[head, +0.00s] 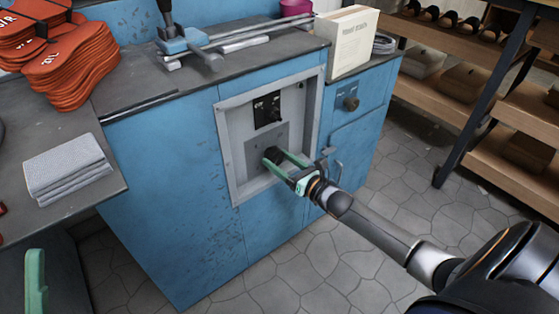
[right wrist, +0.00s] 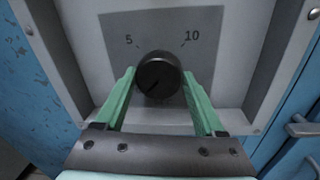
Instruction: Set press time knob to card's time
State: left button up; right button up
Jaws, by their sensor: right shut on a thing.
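The press time knob (right wrist: 159,76) is round and black, on a grey plate (right wrist: 115,50) marked 5 at upper left and 10 at upper right. A faint line on its face seems to point to the lower left. My right gripper (head: 279,158) is shut on the knob, one green finger on each side. The knob also shows in the head view (head: 271,155), partly hidden by the fingers. A cream card or box (head: 352,38) with printed text stands on the blue cabinet; its text is too small to read. One green finger of my left gripper (head: 35,282) shows at lower left.
The plate sits in a recessed grey frame (head: 229,150) in the blue cabinet (head: 165,190). A black switch panel (head: 267,108) is above it, and another knob (head: 351,103) is to the right. A door handle (right wrist: 303,128) is close on the right. Orange soles (head: 65,75) lie at left.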

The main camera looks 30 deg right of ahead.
jog(key=shift+c, duration=0.9)
